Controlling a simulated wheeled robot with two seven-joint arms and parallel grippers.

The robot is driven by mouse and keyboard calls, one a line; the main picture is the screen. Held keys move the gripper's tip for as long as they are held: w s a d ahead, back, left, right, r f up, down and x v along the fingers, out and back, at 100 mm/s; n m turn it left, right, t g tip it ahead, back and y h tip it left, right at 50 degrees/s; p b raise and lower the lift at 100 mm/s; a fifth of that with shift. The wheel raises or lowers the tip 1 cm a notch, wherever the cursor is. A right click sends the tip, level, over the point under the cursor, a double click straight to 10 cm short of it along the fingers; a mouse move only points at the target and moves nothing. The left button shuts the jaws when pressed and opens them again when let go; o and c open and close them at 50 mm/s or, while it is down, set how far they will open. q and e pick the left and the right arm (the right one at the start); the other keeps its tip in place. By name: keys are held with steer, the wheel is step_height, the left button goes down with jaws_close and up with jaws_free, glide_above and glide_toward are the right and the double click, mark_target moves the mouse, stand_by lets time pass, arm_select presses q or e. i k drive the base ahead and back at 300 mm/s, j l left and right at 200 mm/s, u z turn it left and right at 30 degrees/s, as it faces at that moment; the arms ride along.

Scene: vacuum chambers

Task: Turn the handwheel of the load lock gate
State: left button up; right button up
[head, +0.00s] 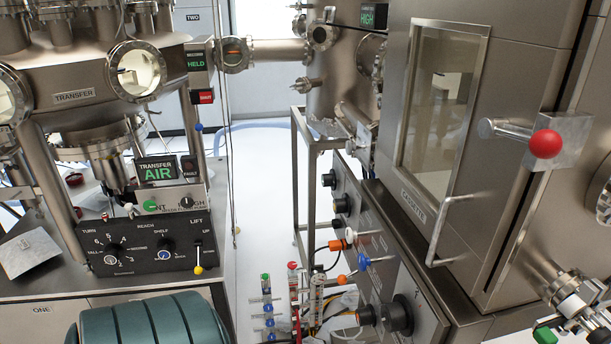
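I cannot make out a handwheel that is clearly the load lock gate's. The steel chamber on the right has a windowed door (440,110) that looks shut, with a bar handle (449,230). A lever with a red ball (545,144) sits at the door's right edge. A black round knob or fitting (401,314) sticks out of the low panel below that chamber; its kind is unclear. Neither of my grippers is in view.
The transfer chamber (73,97) stands at left, with a sign (157,169) reading "TRANSFER AIR" and a dial panel (145,246) below. Colored valves (267,305) and hoses stand low in the middle. Pale floor (258,200) shows between the machines. A steel frame (298,190) borders it.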

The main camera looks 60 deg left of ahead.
mark_target(342, 205)
steer(key=u, duration=1.55)
